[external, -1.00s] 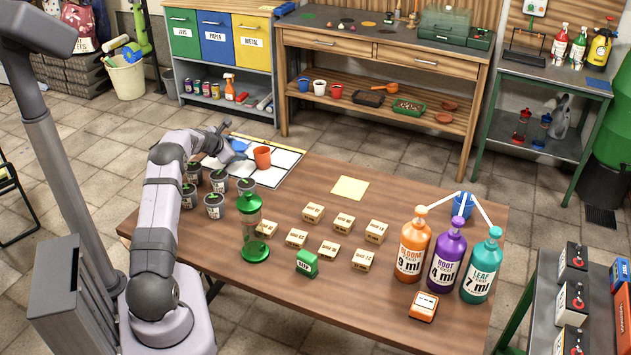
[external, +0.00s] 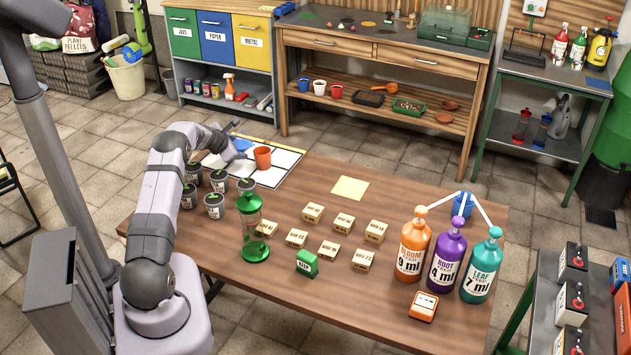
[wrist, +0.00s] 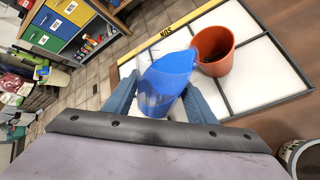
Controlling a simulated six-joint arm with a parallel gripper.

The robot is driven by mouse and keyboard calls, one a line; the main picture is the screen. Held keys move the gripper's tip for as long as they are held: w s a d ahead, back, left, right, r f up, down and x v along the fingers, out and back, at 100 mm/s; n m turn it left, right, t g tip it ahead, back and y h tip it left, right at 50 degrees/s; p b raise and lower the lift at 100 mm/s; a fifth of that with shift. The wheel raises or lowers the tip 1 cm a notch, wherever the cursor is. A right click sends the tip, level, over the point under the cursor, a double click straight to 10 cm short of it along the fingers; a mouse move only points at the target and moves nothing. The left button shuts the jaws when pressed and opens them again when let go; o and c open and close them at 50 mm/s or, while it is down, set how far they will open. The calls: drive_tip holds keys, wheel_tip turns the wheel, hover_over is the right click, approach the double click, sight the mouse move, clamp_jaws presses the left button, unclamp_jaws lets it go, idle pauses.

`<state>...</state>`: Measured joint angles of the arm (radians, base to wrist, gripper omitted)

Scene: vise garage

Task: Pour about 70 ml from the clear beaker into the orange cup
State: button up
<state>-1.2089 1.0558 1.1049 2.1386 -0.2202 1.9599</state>
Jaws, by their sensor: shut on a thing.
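A blue see-through beaker (wrist: 165,85) is between the two fingers of my gripper (wrist: 158,100) in the wrist view. My gripper is shut on it. In the external view my gripper (external: 226,148) and the blue beaker (external: 241,144) are at the table's far left corner. The beaker's wide rim faces away from the wrist; I cannot tell its exact tilt or the liquid level. The orange cup also shows in the external view (external: 263,157).
Several dark plant pots (external: 214,205) stand just in front of the tray (external: 281,171). A green bottle-like holder (external: 252,228), small wooden blocks (external: 343,222) and three large labelled bottles (external: 446,258) stand farther right. The table around the yellow note (external: 350,188) is clear.

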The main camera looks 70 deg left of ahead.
drive_tip(key=shift+r+m+g+y+p, duration=0.35)
drive_tip(key=shift+r+g+p, duration=0.3)
drive_tip(key=shift+p, duration=2.2)
drive_tip(key=shift+w+p, duration=0.15)
drive_tip(key=shift+p, duration=0.3)
drive_tip(key=shift+w+r+m+g+y+p, duration=0.1)
drive_tip(key=shift+r+m+g+y+p, duration=0.3)
drive_tip(key=shift+p, duration=3.95)
drive_tip(key=shift+r+g+p, duration=0.25)
drive_tip(key=shift+p, duration=0.85)
drive_tip(key=shift+f, duration=0.1)
drive_tip(key=shift+m, duration=0.25)
